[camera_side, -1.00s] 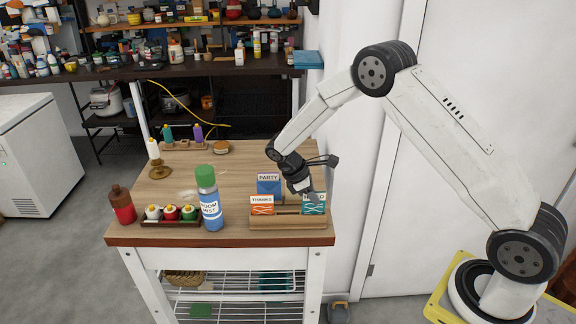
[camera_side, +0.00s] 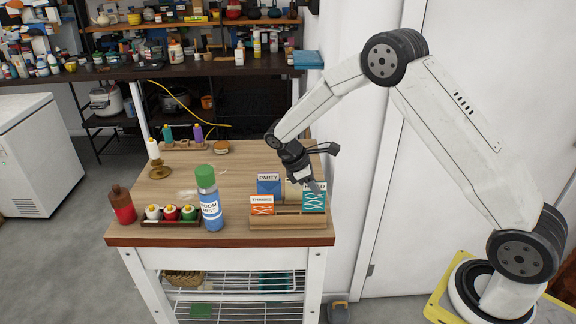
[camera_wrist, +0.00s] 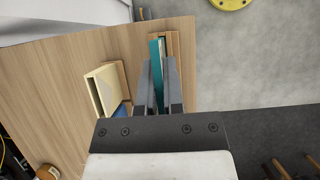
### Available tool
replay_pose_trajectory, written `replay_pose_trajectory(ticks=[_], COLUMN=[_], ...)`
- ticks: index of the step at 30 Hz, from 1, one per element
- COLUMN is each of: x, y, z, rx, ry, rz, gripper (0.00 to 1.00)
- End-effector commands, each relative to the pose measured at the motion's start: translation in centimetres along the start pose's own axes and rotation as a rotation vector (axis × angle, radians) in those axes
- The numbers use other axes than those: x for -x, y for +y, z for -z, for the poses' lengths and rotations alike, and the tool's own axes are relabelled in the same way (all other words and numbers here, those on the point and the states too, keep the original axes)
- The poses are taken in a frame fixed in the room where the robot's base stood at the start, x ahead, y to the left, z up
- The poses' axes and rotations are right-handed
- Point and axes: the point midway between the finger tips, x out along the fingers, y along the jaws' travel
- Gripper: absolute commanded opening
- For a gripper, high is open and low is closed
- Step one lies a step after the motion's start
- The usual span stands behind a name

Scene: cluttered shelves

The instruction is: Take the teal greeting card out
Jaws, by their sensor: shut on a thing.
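The teal greeting card (camera_side: 313,203) is at the right end of the wooden card rack (camera_side: 276,223) in the side view. My gripper (camera_side: 311,187) comes down from above and is shut on the card's upper part, covering some of its lettering. The card is upright, and its lower edge is close to the rack; I cannot tell if it is clear of the slot. In the wrist view the teal card (camera_wrist: 155,55) shows between the two fingers (camera_wrist: 158,75).
An orange THANKS card (camera_side: 262,206) and a blue PARTY card (camera_side: 269,183) stand left of the teal card. A white wall is close on the right. The table's middle is mostly free.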

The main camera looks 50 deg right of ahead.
Motion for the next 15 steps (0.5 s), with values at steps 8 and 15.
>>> replay_pose_trajectory(ticks=[8,15], x=[0.9,1.6], y=[0.0,0.0], z=[-0.5,-0.9], rx=[0.0,0.0], ry=[0.0,0.001], rz=[0.0,0.0], gripper=[0.0,0.0])
